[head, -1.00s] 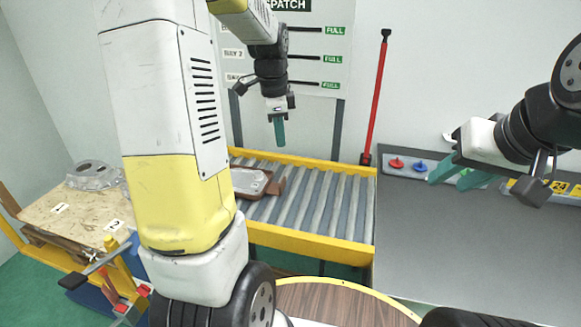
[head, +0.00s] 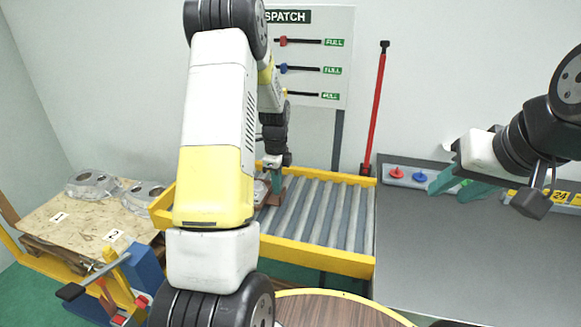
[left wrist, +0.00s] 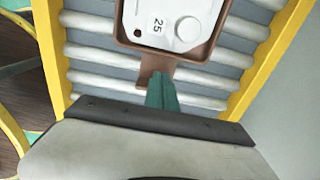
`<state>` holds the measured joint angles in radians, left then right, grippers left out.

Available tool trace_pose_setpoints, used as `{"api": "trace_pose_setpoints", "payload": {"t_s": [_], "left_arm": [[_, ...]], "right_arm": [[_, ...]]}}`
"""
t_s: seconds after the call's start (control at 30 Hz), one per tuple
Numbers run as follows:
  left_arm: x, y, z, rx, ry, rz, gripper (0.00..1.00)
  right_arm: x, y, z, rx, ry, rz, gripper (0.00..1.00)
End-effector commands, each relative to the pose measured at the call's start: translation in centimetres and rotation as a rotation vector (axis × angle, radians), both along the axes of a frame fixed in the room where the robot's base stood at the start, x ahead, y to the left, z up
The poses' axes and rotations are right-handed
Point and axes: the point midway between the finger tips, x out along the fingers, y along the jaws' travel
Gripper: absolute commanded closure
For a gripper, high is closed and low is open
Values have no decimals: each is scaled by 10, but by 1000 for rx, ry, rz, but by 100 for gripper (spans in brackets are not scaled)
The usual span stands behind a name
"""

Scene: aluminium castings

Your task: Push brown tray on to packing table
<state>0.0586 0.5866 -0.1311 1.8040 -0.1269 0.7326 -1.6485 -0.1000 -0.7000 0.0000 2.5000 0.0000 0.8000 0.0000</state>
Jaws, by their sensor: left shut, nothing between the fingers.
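The brown tray (head: 270,200) lies on the roller conveyor (head: 325,212), mostly hidden behind my left arm in the head view. In the left wrist view the tray (left wrist: 204,52) holds a light grey casting (left wrist: 172,18) marked 25, and a brown tab (left wrist: 150,68) sticks out from its near edge. My left gripper (head: 276,182) is shut and empty, pointing down at the tab. Its green fingertips (left wrist: 161,80) overlap the tab; I cannot tell whether they touch it. My right gripper (head: 457,184) is open and empty above the grey table (head: 450,250), likely the packing table, at the conveyor's right end.
Yellow rails (head: 320,258) border the conveyor. Rollers right of the tray are clear. A red pole (head: 376,110) stands at the back by the conveyor's end. A wooden bench (head: 75,222) with metal castings (head: 92,184) stands left. A round brown table (head: 325,311) is in front.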

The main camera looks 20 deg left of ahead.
Motion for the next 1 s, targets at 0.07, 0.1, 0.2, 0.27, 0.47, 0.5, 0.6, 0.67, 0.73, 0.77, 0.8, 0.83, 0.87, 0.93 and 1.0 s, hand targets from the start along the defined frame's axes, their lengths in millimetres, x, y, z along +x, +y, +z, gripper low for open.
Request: {"api": "trace_pose_setpoints", "payload": {"t_s": [0.07,0.1,0.2,0.27,0.47,0.5,0.6,0.67,0.73,0.77,0.8,0.83,0.87,0.93,1.0], "left_arm": [[0,0,-7,0,1,0,100],[0,0,-9,0,1,0,100],[0,0,-11,0,0,1,100],[0,0,-11,0,0,1,100],[0,0,-11,0,0,1,100],[0,-1,-11,0,0,0,100],[0,-12,-11,-1,0,-3,100],[0,-25,-11,-2,0,-4,100],[0,-45,-11,-1,0,-7,100],[0,-54,-11,-1,0,-6,100],[0,-66,-11,-1,0,-6,100],[0,-75,-11,-1,0,-6,100],[0,-84,-11,-1,-1,-7,100],[0,-105,-11,-1,0,-6,100],[0,-127,-11,-1,0,-6,100]], "right_arm": [[0,0,0,0,0,0,64],[0,0,0,0,0,0,64],[0,0,0,0,0,0,64],[0,0,0,0,0,0,64],[0,0,0,0,0,0,64],[0,0,0,0,0,0,64],[0,0,0,0,0,0,64],[0,0,0,0,0,0,64],[0,0,0,0,0,0,64],[0,0,0,0,0,0,64],[0,0,0,0,0,0,64],[0,0,0,0,0,0,64],[0,0,0,0,0,0,64],[0,0,0,0,0,0,64],[0,0,0,0,0,0,64]]}}
